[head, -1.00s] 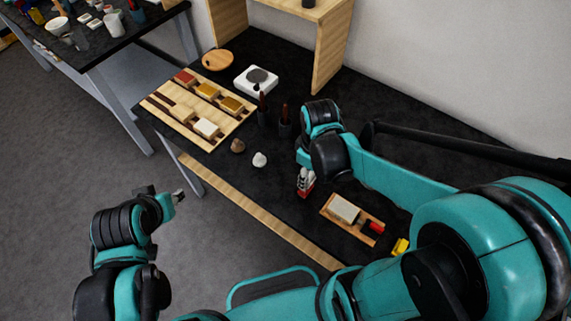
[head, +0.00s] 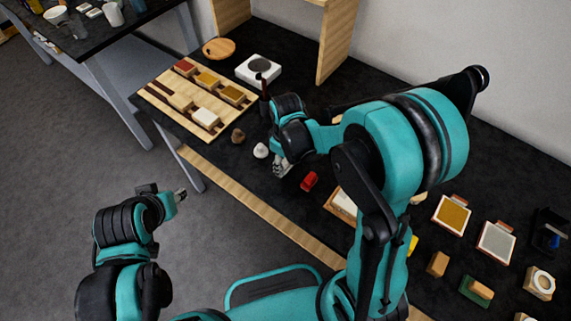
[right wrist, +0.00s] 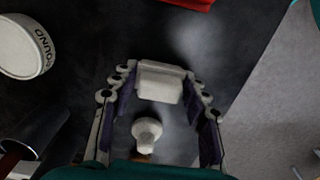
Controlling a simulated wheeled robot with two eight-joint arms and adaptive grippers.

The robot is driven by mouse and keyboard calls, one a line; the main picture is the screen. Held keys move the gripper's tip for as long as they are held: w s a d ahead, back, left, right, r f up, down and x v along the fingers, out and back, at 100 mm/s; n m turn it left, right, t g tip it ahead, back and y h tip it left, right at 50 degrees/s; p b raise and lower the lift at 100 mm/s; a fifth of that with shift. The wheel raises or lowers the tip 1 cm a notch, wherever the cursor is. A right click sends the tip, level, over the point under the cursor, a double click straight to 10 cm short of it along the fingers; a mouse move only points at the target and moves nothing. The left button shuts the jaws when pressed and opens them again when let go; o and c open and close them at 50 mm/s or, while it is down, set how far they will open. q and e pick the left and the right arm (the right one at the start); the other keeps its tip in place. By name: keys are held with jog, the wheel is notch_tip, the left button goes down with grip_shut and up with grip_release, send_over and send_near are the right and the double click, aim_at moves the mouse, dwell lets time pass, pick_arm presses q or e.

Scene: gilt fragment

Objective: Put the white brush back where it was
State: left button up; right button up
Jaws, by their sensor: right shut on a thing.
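My right gripper (head: 281,169) hangs low over the dark table, between the white knob and the red piece. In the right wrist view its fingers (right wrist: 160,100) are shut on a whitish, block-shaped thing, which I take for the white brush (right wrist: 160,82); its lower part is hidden. The white knob (head: 260,150) lies apart from the gripper, beside a brown knob (head: 238,135); the white knob also shows between the fingers in the wrist view (right wrist: 147,130). My left gripper (head: 180,196) is over the floor, away from the table; its jaws are too small to read.
A wooden rack (head: 160,118) with several coloured blocks stands left, with a white scale (head: 258,68) behind. A red piece (head: 309,181) lies right of the gripper. A dark cup (right wrist: 35,130) and a round white lid (right wrist: 22,45) are close by. The table's front edge is near.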

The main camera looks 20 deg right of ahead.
jog(key=shift+s, duration=0.1)
jog(key=shift+f, duration=0.1)
jog(key=o, duration=1.1)
